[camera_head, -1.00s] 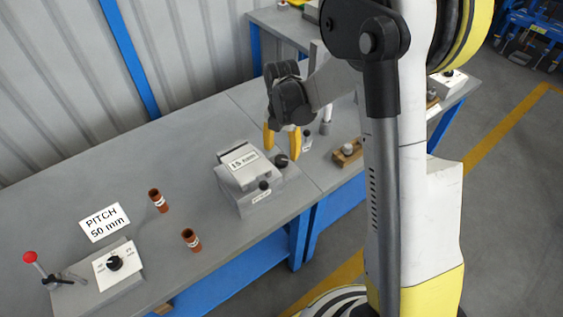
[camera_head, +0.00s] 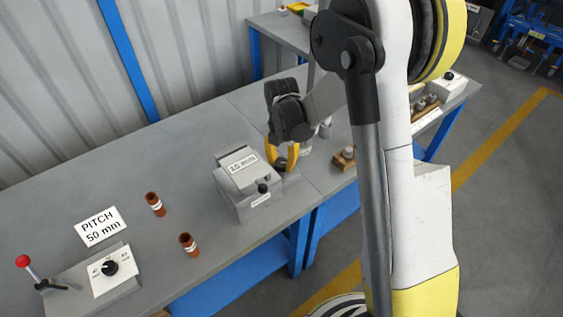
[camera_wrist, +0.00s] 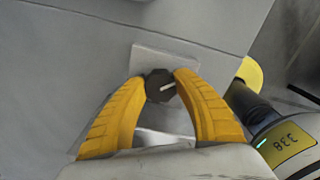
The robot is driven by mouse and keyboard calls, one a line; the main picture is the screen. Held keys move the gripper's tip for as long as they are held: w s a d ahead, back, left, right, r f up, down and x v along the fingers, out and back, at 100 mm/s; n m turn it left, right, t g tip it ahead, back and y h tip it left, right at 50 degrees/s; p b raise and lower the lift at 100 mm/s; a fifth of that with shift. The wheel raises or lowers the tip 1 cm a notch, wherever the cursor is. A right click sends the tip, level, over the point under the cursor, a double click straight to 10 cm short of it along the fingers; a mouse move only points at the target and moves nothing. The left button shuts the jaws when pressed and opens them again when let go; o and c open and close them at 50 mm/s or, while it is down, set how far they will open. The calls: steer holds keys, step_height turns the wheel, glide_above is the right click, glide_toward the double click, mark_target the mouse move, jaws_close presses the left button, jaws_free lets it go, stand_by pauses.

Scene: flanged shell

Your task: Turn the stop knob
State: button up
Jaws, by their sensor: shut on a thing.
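A dark faceted knob (camera_wrist: 160,86) with a white pointer line sits on a pale plate in the wrist view. My gripper (camera_wrist: 161,78) has its two yellow fingers shut on the knob from both sides. In the head view, my gripper (camera_head: 283,165) is at the right end of the grey block device (camera_head: 235,205), which carries a "15 mm" label (camera_head: 243,166). The fingers largely hide the knob there. A second dark knob (camera_head: 263,188) on the front of the device is free.
A dial box (camera_head: 113,270), a red-tipped lever (camera_head: 23,261) and a "PITCH 50 mm" sign (camera_head: 101,227) are at the left.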

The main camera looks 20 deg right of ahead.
steer(key=shift+m, duration=0.5)
steer(key=m, duration=0.2)
steer(key=shift+m, duration=0.4)
steer(key=m, duration=0.4)
steer(key=shift+s+m, duration=0.1)
steer(key=shift+m, duration=0.2)
steer(key=m, duration=0.4)
steer(key=shift+s+m, duration=0.1)
steer(key=shift+m, duration=2.1)
steer(key=o, duration=1.2)
steer(key=shift+c, duration=0.2)
